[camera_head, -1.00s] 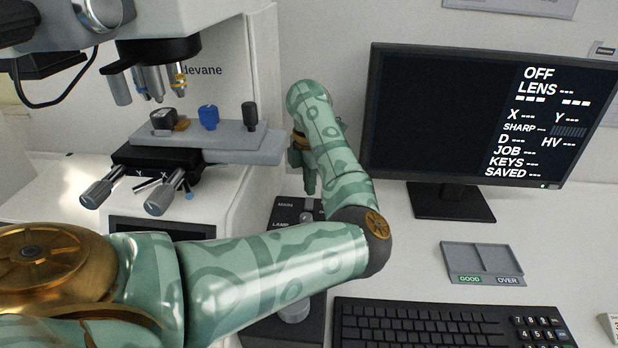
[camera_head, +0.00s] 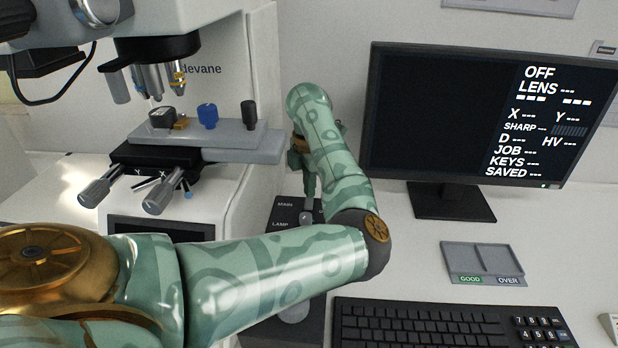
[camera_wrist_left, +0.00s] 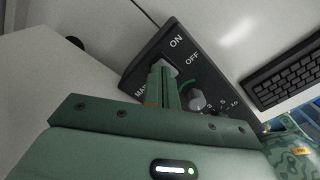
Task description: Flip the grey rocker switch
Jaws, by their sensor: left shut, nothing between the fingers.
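The control box (camera_head: 282,216) stands right of the tester base, with MAIN and LAMP labels. In the left wrist view the box (camera_wrist_left: 150,62) also shows ON and OFF labels. The grey rocker switch (camera_wrist_left: 170,67) sits by the MAIN label, mostly hidden behind my fingertips. My left gripper (camera_head: 309,194) is shut and empty, pointing down at the switch. In the wrist view its fingertips (camera_wrist_left: 162,66) overlap the switch; I cannot tell whether they touch it. A round grey knob (camera_wrist_left: 197,99) lies beside the fingers.
The hardness tester (camera_head: 235,110) with its stage stands at the left. A monitor (camera_head: 440,110) reading OFF stands at the right. A keyboard (camera_head: 440,328) and a grey GOOD/OVER tray (camera_head: 482,258) lie on the table. Bare table surrounds the tray.

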